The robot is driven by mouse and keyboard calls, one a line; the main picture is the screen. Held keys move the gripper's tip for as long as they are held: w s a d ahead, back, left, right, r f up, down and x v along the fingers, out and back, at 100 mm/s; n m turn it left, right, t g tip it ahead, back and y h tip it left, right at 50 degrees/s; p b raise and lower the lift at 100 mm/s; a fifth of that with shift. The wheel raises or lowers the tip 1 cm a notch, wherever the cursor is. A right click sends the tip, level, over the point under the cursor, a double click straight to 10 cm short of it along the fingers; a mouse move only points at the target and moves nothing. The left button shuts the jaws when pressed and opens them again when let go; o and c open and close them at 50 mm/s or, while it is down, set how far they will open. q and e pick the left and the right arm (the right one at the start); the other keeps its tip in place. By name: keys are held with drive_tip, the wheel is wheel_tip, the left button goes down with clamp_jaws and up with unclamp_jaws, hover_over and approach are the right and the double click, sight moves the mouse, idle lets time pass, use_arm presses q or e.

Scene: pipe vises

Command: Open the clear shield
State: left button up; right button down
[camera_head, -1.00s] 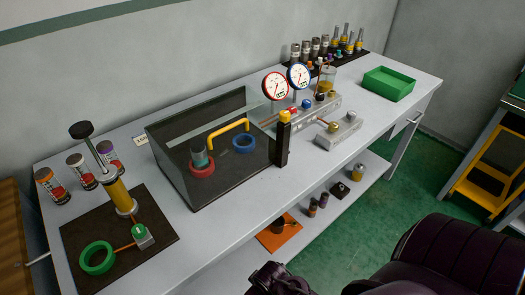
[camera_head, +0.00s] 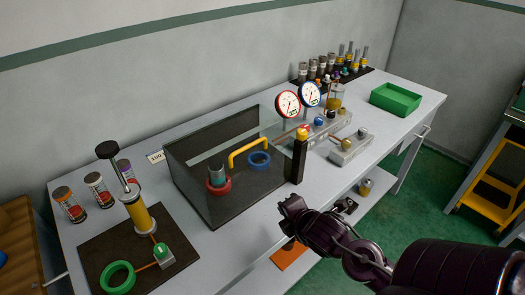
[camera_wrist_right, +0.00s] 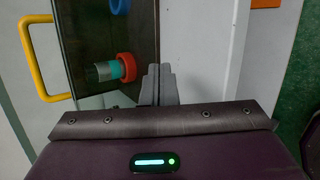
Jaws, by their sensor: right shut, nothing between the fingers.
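The clear shield (camera_head: 225,187) is the see-through front of a dark-walled box on the bench, and it looks closed. Its yellow handle (camera_head: 248,145) also shows at the left of the right wrist view (camera_wrist_right: 30,58). Behind the shield are a red ring (camera_head: 218,187) with a grey-teal cylinder and a blue ring (camera_head: 259,161). My right gripper (camera_head: 287,203) is in front of the bench, right of and nearer than the box, apart from the handle. Its fingers (camera_wrist_right: 158,72) are together and empty in the wrist view. My left gripper is out of view.
A dark post with a yellow top (camera_head: 299,158) stands at the box's right corner. Two gauges (camera_head: 288,104) and metal blocks stand behind it. A hand pump (camera_head: 138,212) stands on a dark mat at left. A green tray (camera_head: 396,98) sits far right.

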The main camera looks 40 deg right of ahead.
drive_tip(key=w+d+r+n+t, duration=0.3)
drive_tip(key=d+r+n, duration=0.15)
drive_tip(key=n, duration=0.35)
drive_tip(key=n+t+y, duration=0.3)
drive_tip(key=n+y, duration=0.1)
drive_tip(key=n, duration=0.6)
approach(263, 156)
wheel_tip(263, 156, up, 2)
drive_tip(key=shift+w+a+f+p, duration=0.25)
drive_tip(key=shift+w+p, duration=0.1)
drive_tip(key=shift+w, duration=1.3)
drive_tip(key=shift+w+a+f+p, duration=0.1)
drive_tip(key=shift+w+f+p, duration=0.2)
drive_tip(key=shift+w, duration=1.4)
drive_tip(key=shift+w+a+f+p, duration=0.2)
drive_tip(key=shift+w+p, duration=0.2)
drive_tip(key=shift+w, duration=1.25)
drive_tip(key=shift+r, duration=0.15)
